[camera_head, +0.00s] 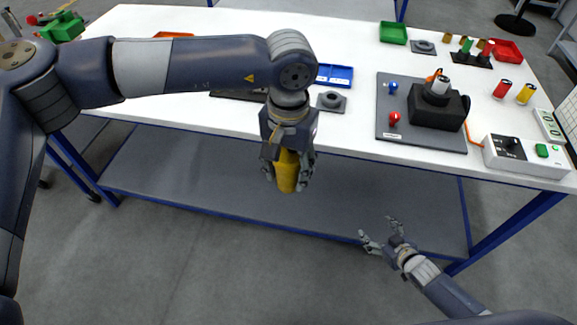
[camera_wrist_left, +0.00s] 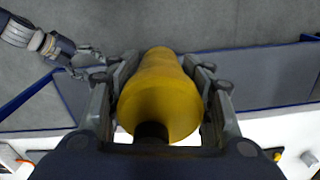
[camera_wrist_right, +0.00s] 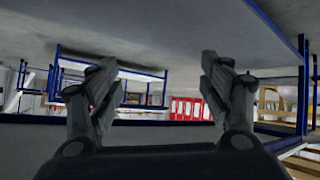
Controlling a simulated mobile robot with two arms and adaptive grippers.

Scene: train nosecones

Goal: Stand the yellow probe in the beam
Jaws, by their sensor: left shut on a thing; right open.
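My left gripper (camera_head: 287,180) is shut on a yellow tapered piece (camera_head: 287,165), which I take as the yellow probe. It hangs in front of the table's front edge, its narrower end away from the wrist. In the left wrist view the yellow piece (camera_wrist_left: 160,95) fills the space between the fingers. My right gripper (camera_head: 378,232) is open and empty, low in front of the table; the right wrist view shows its fingers apart (camera_wrist_right: 158,62). A grey plate (camera_head: 425,148) carries a black block (camera_head: 437,110), a blue knob (camera_head: 393,88) and a red knob (camera_head: 394,118). No beam is visible.
On the white table (camera_head: 360,50), a red cylinder (camera_head: 502,89) and another yellow cylinder (camera_head: 525,94) stand at the right. A control box (camera_head: 525,156) sits at the front right corner. A blue tray (camera_head: 335,75) and small grey fixture (camera_head: 331,101) lie behind my left gripper.

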